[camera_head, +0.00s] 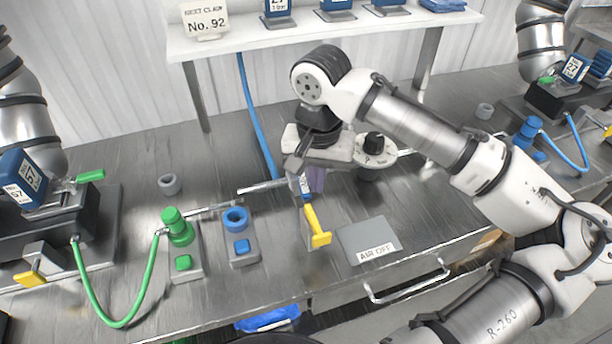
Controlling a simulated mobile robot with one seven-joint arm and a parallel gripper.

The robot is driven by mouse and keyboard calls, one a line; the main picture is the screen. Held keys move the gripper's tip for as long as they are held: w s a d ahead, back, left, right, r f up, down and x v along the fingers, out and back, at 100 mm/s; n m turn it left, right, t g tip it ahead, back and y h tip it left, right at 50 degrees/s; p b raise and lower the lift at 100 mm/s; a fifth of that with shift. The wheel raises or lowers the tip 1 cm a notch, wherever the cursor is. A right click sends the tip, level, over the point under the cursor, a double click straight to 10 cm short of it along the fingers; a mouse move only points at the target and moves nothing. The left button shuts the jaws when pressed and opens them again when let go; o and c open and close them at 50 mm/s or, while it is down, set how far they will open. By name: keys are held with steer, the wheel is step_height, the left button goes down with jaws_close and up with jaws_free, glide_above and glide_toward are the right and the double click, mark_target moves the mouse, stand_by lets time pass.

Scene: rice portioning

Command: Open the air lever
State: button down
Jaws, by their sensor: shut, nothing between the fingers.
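The air lever (318,232) has a yellow handle and stands on the bench, left of a grey plate marked with what reads as AIR OFF (368,241). My gripper (313,188) points down just behind and above the lever. Its fingers are shut with nothing between them, and a gap appears to separate them from the yellow handle.
A blue ring fitting (236,219) and a green fitting (177,228) with a green hose stand to the left. A dial knob (374,146) is behind my wrist. A drawer handle (405,290) sticks out at the bench front. A white shelf (330,32) runs along the back.

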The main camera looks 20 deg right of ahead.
steer(key=shift+a, duration=0.1)
steer(key=shift+a+p, duration=0.3)
steer(key=shift+a, duration=0.8)
steer(key=shift+w+a+p, duration=0.3)
steer(key=shift+a, duration=0.75)
